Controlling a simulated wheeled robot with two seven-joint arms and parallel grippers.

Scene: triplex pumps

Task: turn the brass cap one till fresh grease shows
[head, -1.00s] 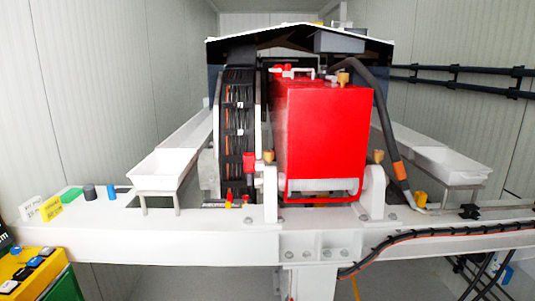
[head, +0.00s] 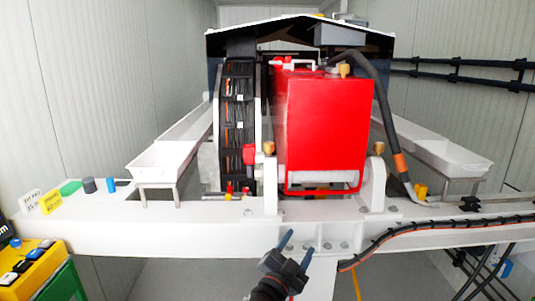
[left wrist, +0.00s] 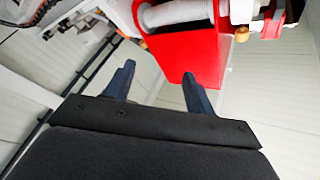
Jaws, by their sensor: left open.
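Several brass caps show on the red pump (head: 320,120): one at its left (head: 269,148), one on top (head: 345,70) and one at its right (head: 379,148). I cannot tell which is cap one. No fresh grease is visible at this size. My left gripper (head: 297,249) is open and empty, in front of the white beam and below the caps. In the left wrist view its two dark fingers (left wrist: 158,70) point toward the red pump body (left wrist: 192,55), with a small brass cap (left wrist: 240,33) to the right of them. My right gripper is out of view.
The white beam (head: 180,235) crosses in front of the pump. A black hose (head: 375,105) runs down the pump's right side and a dark cable bundle (head: 430,225) droops along the beam. White trays (head: 160,165) flank it. A yellow button box (head: 30,265) is at lower left.

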